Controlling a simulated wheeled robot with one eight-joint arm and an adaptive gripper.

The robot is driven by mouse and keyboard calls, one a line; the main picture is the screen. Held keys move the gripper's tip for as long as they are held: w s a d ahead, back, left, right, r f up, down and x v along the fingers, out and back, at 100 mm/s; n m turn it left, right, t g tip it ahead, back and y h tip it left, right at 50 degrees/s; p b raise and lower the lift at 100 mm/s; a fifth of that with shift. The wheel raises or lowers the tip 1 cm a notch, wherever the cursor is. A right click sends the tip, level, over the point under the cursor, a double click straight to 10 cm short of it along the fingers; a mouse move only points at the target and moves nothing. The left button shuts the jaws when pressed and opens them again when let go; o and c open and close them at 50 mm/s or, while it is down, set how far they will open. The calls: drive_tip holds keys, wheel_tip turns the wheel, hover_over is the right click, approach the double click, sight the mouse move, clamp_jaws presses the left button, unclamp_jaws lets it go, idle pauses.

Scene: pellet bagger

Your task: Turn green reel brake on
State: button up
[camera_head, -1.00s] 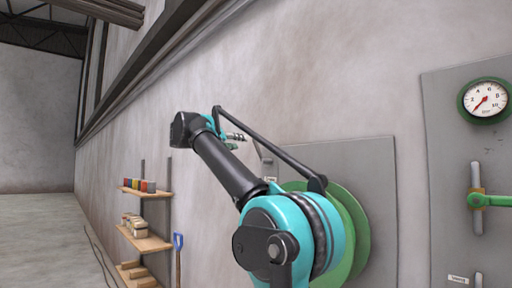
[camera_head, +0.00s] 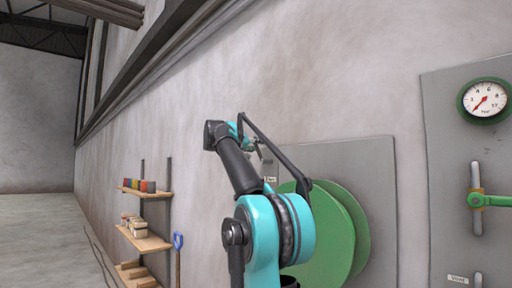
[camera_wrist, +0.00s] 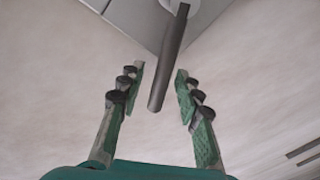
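The large green reel (camera_head: 325,235) stands in front of a grey panel (camera_head: 365,160) on the wall, partly hidden by my arm. In the wrist view a dark grey lever (camera_wrist: 170,60) reaches from a pale round hub (camera_wrist: 205,8) at the top edge into the space between my fingers. My gripper (camera_wrist: 160,70) is open, with a finger on either side of the lever and visible gaps to both. In the head view my gripper (camera_head: 250,146) is small, near the panel's upper left corner, and the lever is hard to make out there.
A small label (camera_head: 271,180) sits on the panel below my gripper. At right, another panel (camera_head: 440,170) carries a gauge (camera_head: 485,100) and a green-handled lever (camera_head: 490,201). Wooden shelves (camera_head: 147,243) and a blue-handled tool (camera_head: 178,241) stand at left.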

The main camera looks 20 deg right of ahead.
clamp_jaws()
idle(0.3)
idle(0.3)
drive_tip(key=shift+s+d+r+m+h, duration=0.2)
drive_tip(key=shift+s+m, duration=0.25)
drive_tip(key=shift+m, duration=0.3)
drive_tip(key=shift+s+d+r+m+h, duration=0.1)
drive_tip(key=shift+s+r+m+h, duration=0.1)
drive_tip(key=shift+s+m, duration=0.4)
drive_tip(key=m, duration=0.1)
drive_tip(key=s+m, duration=0.1)
drive_tip(key=m, duration=0.1)
drive_tip(key=shift+s+d+r+h, duration=0.1)
drive_tip(key=shift+s+d+h, duration=0.1)
drive_tip(key=shift+d+h, duration=0.15)
drive_tip(key=shift+s+d+f+m+g+h, duration=0.25)
drive_tip(key=shift+s+m, duration=0.4)
drive_tip(key=shift+m, duration=0.6)
drive_tip(key=shift+s+d+f+m+g+h, duration=0.1)
drive_tip(key=shift+s+d+m+h, duration=0.15)
drive_tip(key=shift+s+m, duration=0.7)
drive_tip(key=shift+s+d+f+m+g+h, duration=0.2)
drive_tip(key=shift+s+m+h, duration=0.15)
drive_tip(key=shift+m, duration=1.2)
